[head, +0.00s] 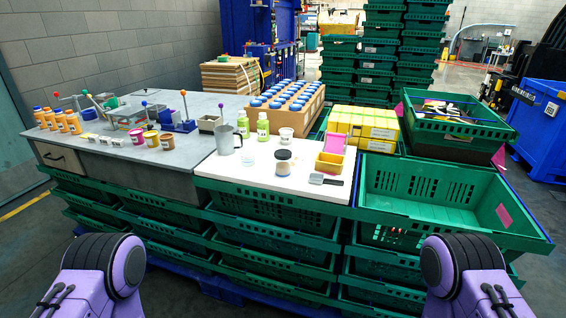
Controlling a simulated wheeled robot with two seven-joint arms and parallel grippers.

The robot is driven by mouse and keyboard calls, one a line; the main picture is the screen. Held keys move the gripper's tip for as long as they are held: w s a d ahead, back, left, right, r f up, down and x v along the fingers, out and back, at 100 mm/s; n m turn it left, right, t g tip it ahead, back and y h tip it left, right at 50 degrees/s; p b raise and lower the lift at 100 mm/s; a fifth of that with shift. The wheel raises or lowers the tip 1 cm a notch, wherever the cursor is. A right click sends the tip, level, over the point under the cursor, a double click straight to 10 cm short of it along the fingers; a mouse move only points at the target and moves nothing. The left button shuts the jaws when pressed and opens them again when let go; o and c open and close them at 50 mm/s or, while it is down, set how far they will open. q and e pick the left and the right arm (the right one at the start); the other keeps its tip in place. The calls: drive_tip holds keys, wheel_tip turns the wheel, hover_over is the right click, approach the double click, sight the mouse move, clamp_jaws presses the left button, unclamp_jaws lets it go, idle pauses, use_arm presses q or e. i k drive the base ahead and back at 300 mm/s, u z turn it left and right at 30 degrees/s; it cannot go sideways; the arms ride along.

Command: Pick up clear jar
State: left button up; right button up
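A small clear jar (283,168) with a dark lid stands upright near the middle of the white board (240,180) in the head view. Its contents are too small to tell. A grey mug-like pitcher (225,140) stands to its left, and a white tub (286,135) stands behind it. Neither of my grippers is in view; only purple and black parts of my arms show at the bottom left and bottom right, well apart from the jar.
Green bottles (263,128) stand behind the jar. A dark-bladed scraper-like tool (326,180) and a yellow-and-pink box (330,161) lie to its right. An empty green crate (430,208) is at the right. The board's front strip is clear.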

sight(282, 167)
drive_tip(key=k, duration=0.5)
drive_tip(key=u, duration=1)
drive_tip(key=i, duration=1.05)
drive_tip(key=z, duration=1.2)
